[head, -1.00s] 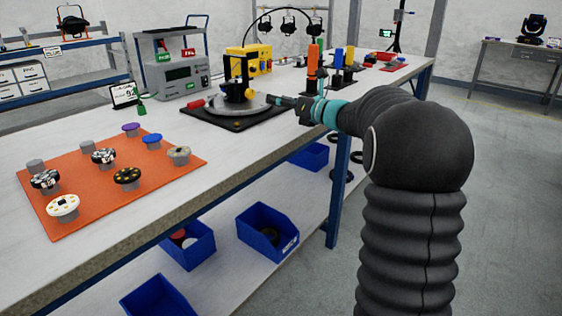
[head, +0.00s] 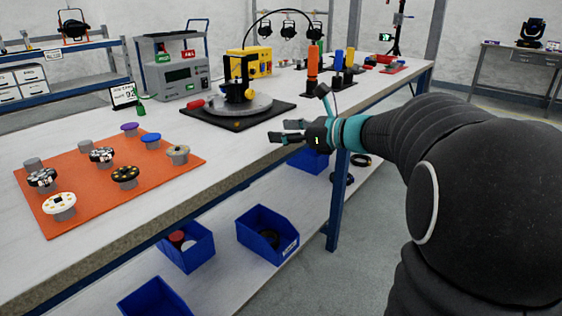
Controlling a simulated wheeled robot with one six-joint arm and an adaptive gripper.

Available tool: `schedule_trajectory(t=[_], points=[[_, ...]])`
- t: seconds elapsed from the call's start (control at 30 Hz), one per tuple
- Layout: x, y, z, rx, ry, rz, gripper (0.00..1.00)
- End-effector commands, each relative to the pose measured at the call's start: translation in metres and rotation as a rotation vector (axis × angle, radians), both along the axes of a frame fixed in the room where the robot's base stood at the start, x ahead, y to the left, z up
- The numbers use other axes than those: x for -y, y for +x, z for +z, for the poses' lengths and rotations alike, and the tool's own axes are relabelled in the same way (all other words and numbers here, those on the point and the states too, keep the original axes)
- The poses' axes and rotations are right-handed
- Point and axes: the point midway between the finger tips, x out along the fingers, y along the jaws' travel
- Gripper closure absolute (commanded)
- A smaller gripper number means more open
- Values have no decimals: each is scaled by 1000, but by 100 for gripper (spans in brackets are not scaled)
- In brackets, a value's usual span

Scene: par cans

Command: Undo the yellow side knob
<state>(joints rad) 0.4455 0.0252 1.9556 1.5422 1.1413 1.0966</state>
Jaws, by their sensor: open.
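The yellow side knob (head: 249,94) is a small yellow part on the side of the black upright fixture (head: 236,88). The fixture stands on a round grey turntable (head: 251,107) on a black base plate. My gripper (head: 279,130) is in front of the plate's right front corner, near the bench edge, with its dark fingers apart and nothing between them. It is clear of the knob. The knob is small in the head view, so its turn position cannot be told.
An orange mat (head: 100,185) with several knob-like parts lies on the left of the bench. A red handle (head: 195,104) juts from the turntable's left. A grey tester (head: 180,80) and a yellow box (head: 259,62) stand behind. Orange, blue and yellow tools (head: 337,62) stand at right.

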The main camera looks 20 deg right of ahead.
Motion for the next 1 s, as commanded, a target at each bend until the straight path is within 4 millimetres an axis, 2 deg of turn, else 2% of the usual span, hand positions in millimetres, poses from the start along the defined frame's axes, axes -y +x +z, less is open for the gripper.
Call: schedule_trajectory(t=[0.3,0.5,0.7,1.0], points=[[-19,-47,-18,43,-159,71,43],[-27,-67,-27,63,-228,106,43],[-31,-75,-31,71,-256,122,43],[-31,-76,-32,72,-259,123,43]])
